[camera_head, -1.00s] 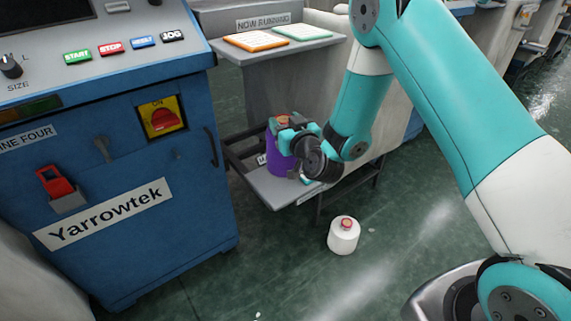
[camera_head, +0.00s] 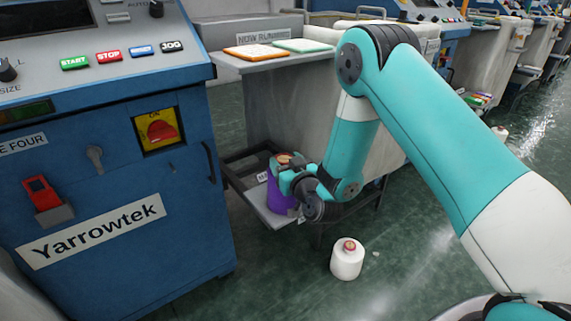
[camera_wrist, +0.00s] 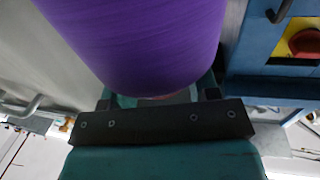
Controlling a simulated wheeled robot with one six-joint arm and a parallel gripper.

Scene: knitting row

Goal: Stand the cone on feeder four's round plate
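The purple cone (camera_head: 279,196) is upright at the front part of a low shelf (camera_head: 247,197) beside the blue machine. I cannot tell whether its base touches the shelf. My gripper (camera_head: 287,172) is at the cone's upper part, with fingers on both sides. In the wrist view the purple cone (camera_wrist: 145,40) fills the upper middle, close against the dark gripper bar, and hides much of the fingers. The gripper appears shut on it. I cannot make out feeder four's round plate in either view.
The blue machine (camera_head: 110,205), its label ending in "FOUR", stands at left with a red switch on yellow (camera_head: 157,130). A white cone (camera_head: 347,261) stands on the open green floor. A ledge behind holds an orange-edged card (camera_head: 255,52) and a green-edged card (camera_head: 303,45).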

